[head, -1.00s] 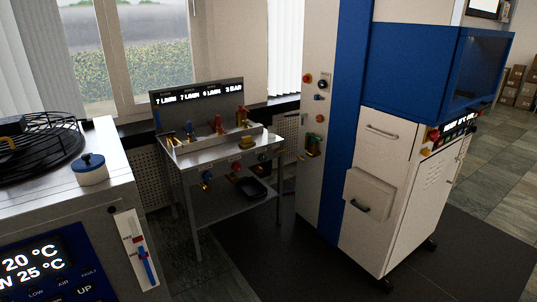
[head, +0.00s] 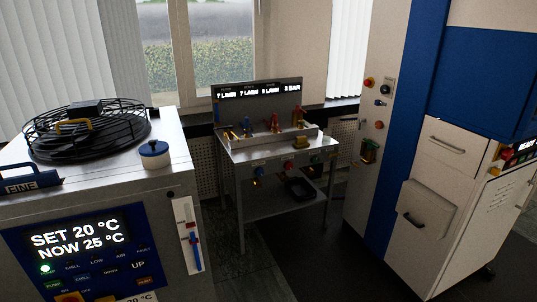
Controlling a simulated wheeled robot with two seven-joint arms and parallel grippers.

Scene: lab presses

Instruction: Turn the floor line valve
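Neither of my grippers is in the head view. I cannot pick out which part is the floor line valve. A grey metal bench (head: 270,213) stands in the middle by the window. A green and brass fitting (head: 369,151) is on the side of the tall white and blue cabinet at right.
A white chiller (head: 130,190) with a fan grille and temperature display stands close at left. The white and blue cabinet (head: 385,225) stands at right on a dark mat. Dark floor (head: 290,265) is clear between them. A black tray (head: 299,188) lies on the bench's lower shelf.

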